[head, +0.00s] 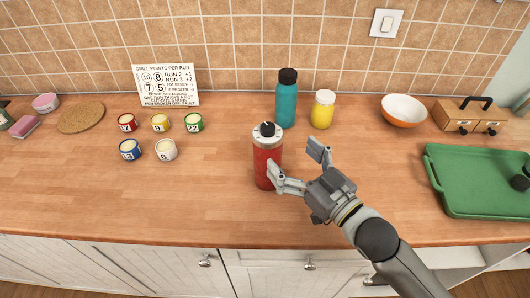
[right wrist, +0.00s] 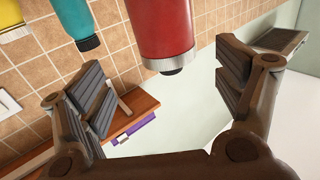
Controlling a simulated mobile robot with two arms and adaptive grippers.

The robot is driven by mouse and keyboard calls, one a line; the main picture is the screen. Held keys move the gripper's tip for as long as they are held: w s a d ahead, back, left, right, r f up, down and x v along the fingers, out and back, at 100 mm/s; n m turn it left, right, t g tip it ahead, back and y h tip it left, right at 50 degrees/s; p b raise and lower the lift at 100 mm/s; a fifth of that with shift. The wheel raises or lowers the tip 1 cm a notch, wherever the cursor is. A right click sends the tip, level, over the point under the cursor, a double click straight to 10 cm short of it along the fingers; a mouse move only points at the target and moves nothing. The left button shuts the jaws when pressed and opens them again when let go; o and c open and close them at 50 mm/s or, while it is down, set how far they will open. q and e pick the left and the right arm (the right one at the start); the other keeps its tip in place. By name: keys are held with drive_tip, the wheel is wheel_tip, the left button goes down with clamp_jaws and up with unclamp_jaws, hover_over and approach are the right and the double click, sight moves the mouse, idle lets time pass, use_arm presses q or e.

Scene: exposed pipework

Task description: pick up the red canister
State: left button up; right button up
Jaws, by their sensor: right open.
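The red canister (head: 266,158) stands upright on the wooden counter, with a grey top and a black knob. In the right wrist view the red canister (right wrist: 162,28) shows upside down at the top, between and beyond the two fingers. My right gripper (head: 294,162) is open just to the right of the canister. One finger overlaps the canister's lower right front in the head view; the other is to its right. Whether that finger touches it I cannot tell. The right gripper (right wrist: 163,85) looks empty in the wrist view. My left gripper is not in view.
A teal bottle (head: 286,104) and a yellow jar (head: 322,110) stand behind the canister. Several small paint-like cups (head: 160,122) are to the left. An orange-and-white bowl (head: 404,111), a wooden box (head: 466,117) and a green tray (head: 480,202) are to the right. The front left counter is clear.

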sight(268, 138)
drive_tip(key=x, duration=0.3)
drive_tip(key=shift+a, duration=0.1)
drive_tip(key=x, duration=0.1)
drive_tip(key=p+x, duration=0.2)
drive_tip(key=x, duration=0.1)
drive_tip(key=shift+s+a+r, duration=0.15)
drive_tip(key=shift+a+r, duration=0.15)
drive_tip(key=shift+a, duration=0.05)
drive_tip(key=shift+w+a+f, duration=0.1)
drive_tip(key=shift+w+a, duration=0.1)
drive_tip(key=shift+w, duration=0.05)
drive_tip(key=shift+w+a, duration=0.1)
drive_tip(key=shift+w, duration=0.05)
drive_tip(key=c, duration=1.7)
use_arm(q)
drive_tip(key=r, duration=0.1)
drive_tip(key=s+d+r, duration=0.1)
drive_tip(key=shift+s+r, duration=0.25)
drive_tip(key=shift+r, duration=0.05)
